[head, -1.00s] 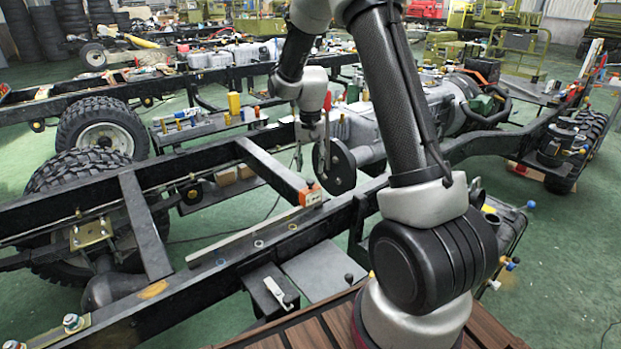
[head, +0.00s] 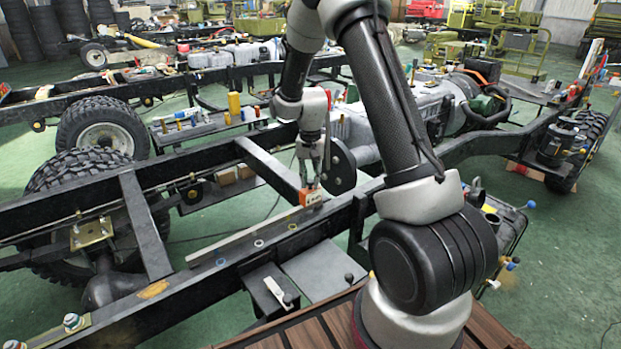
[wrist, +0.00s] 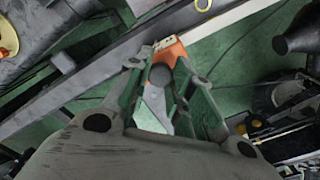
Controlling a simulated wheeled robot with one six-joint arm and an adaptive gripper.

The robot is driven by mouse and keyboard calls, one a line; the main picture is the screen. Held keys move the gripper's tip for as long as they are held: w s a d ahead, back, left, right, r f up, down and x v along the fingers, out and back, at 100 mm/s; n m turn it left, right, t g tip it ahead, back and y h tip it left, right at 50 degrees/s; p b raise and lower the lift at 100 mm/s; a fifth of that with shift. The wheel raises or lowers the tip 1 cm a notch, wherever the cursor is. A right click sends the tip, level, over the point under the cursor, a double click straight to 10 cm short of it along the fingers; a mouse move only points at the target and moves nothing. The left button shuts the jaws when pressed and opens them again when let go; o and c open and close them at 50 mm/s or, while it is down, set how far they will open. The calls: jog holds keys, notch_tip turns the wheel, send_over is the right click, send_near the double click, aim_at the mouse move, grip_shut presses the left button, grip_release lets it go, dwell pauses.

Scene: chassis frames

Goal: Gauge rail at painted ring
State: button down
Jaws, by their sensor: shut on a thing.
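A small orange and white gauge (head: 310,197) sits on the top of the near black chassis rail (head: 330,213), by the end of a crossmember. In the wrist view the gauge (wrist: 170,48) shows orange with a pale end. My gripper (head: 309,184) points down from above and is shut on the gauge; the fingers (wrist: 160,68) flank it in the wrist view. The gauge's contact with the rail is hard to tell.
A grey straight strip (head: 225,243) lies along the rail. A crossmember (head: 268,164) rises behind the gauge, and a dark round flange (head: 341,167) stands close right of my gripper. A box with a light lever (head: 275,290) and a grey plate (head: 318,270) are in front.

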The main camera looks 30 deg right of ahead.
jog(key=a, duration=0.3)
jog(key=s+a, duration=0.1)
jog(key=a, duration=0.5)
jog(key=shift+s+a, duration=0.2)
jog(key=shift+s, duration=0.2)
jog(key=c, duration=1.2)
grip_release()
jog(key=shift+r, duration=0.1)
notch_tip(320, 180, up, 12)
